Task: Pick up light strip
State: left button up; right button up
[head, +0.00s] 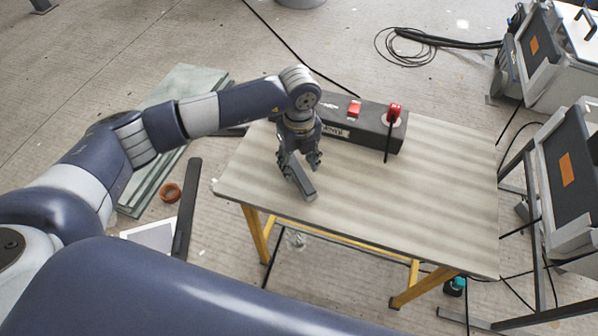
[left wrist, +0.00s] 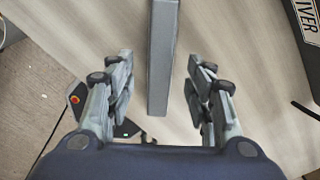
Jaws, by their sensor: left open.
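The light strip appears to be the long grey bar (head: 301,182) lying on the worktable (head: 400,200) near its left side. My left gripper (head: 299,163) is over the bar, pointing down, and hides its far part in the head view. In the left wrist view the bar (left wrist: 163,60) runs between the two spread fingers of my left gripper (left wrist: 160,90), with a gap on each side. Neither finger appears to touch it. I cannot tell the exact height of the fingertips above the tabletop. My right gripper is in neither view.
A dark grey box (head: 362,124) with a red switch and red-handled part stands at the table's back; its lettered edge shows in the left wrist view (left wrist: 308,20). The table's front and right are clear.

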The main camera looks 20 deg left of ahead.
pick_arm(q)
notch_tip(320, 180, down, 2)
jog(key=shift+f, duration=0.15)
grip_shut()
dwell(0.3)
